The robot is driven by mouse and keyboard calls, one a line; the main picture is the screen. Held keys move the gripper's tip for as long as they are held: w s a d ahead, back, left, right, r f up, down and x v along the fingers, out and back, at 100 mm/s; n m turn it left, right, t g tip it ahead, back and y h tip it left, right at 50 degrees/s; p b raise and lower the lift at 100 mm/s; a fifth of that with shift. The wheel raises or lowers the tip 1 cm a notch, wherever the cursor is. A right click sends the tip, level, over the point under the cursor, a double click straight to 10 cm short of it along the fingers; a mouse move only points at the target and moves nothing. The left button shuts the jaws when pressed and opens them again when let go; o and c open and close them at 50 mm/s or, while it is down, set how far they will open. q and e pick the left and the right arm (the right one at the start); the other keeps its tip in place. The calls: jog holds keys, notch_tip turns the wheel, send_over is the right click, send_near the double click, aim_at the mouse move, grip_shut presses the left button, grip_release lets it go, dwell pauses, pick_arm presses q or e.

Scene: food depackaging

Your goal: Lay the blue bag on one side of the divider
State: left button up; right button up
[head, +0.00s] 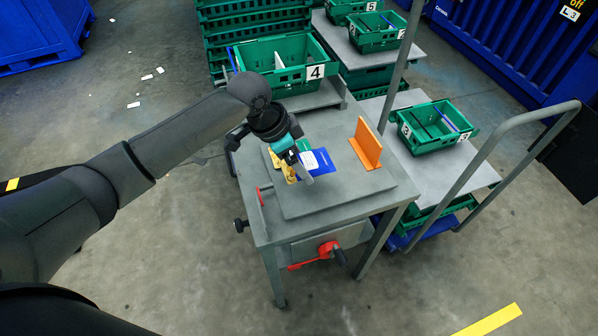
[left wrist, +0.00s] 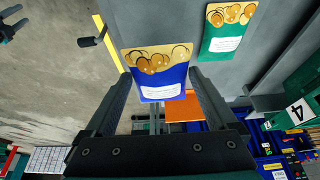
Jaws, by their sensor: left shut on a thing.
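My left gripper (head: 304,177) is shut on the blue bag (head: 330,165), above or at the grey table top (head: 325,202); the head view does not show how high. In the left wrist view the blue bag (left wrist: 160,83) lies between the two fingertips (left wrist: 160,82), its golden food picture facing the camera. The orange divider (head: 366,146) stands upright on the table, to the right of the bag and apart from it. It shows partly behind the bag in the left wrist view (left wrist: 183,112). A green bag (left wrist: 226,37) lies flat beside the blue one, mostly hidden by my gripper in the head view. My right gripper is not in view.
Green crate 4 (head: 273,58) stands behind the table, and another green crate (head: 433,128) stands to its right. A grey cart handle (head: 520,120) rises at the right. A red lever (head: 318,258) sits under the table's front. The table top is bare right of the divider.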

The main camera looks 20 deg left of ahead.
pick_arm(q)
notch_tip(320, 180, up, 12)
jog(key=p, duration=0.2)
jog(key=shift+s+a+r+n+t+y+b, duration=0.35)
jog(key=shift+s+a+n+y+b, duration=0.5)
jog(key=shift+n, duration=1)
jog(key=shift+s+a+r+n+t+y+b, duration=0.25)
jog(key=shift+s+n+y+b, duration=0.2)
jog(key=shift+n+b, duration=1.15)
jog(key=shift+s+a+r+n+t+y+b, duration=0.35)
jog(key=shift+s+a+n+y+b, duration=0.3)
jog(key=shift+n, duration=1.5)
jog(key=shift+s+f, duration=0.15)
jog(key=shift+f, duration=0.05)
